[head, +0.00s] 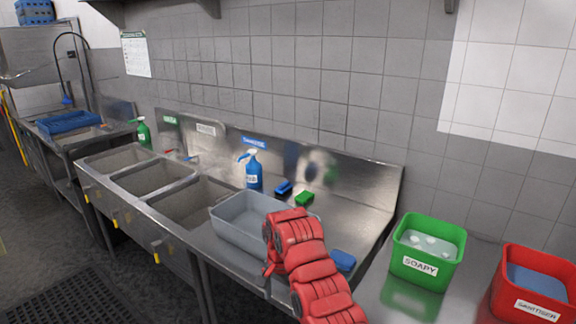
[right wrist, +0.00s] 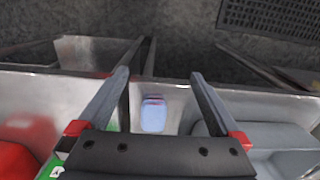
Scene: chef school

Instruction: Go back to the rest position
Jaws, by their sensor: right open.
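My right arm, in red covers, reaches up from the bottom of the head view in front of the steel counter. In the right wrist view my right gripper (right wrist: 156,78) is open, its two dark fingers spread wide with nothing held between them. A pale blue block (right wrist: 153,115) shows beyond and between the fingers, apart from them. It looks like the blue sponge (head: 343,261) lying on the counter just right of my arm in the head view. My left gripper is in neither view.
A grey tub (head: 240,228) stands left of my arm, partly hidden by it. A green SOAPY bin (head: 428,276) and a red SANITISER bin (head: 513,310) stand to the right. A blue spray bottle (head: 254,174), small sponges and sink basins (head: 155,178) are farther back and left.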

